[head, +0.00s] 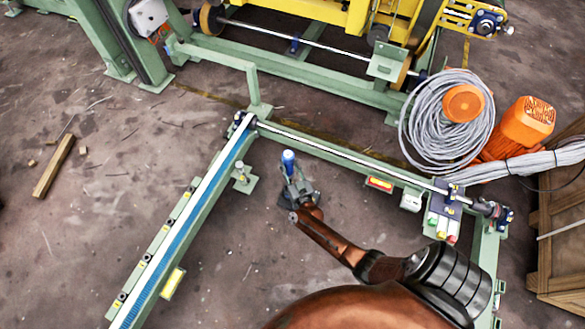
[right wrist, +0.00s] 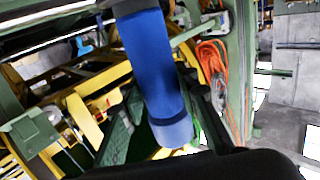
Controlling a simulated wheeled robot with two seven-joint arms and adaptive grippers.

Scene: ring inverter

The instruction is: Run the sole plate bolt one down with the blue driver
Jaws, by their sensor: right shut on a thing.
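The blue driver (head: 288,160) stands roughly upright in my right gripper (head: 296,184), which is shut on it. Its blue body fills the middle of the right wrist view (right wrist: 152,65). The lower end of the driver is hidden by the gripper in the head view. A small green sole plate (head: 246,184) lies on the floor to the left of the gripper, beside the green frame rail. An upright bolt (head: 241,172) shows on this plate. The driver is apart from the bolt, to its right. My left gripper is in neither view.
A green rail with a blue strip (head: 185,235) runs along the left, and another rail (head: 335,155) crosses behind the gripper. The floor inside the frame is mostly clear.

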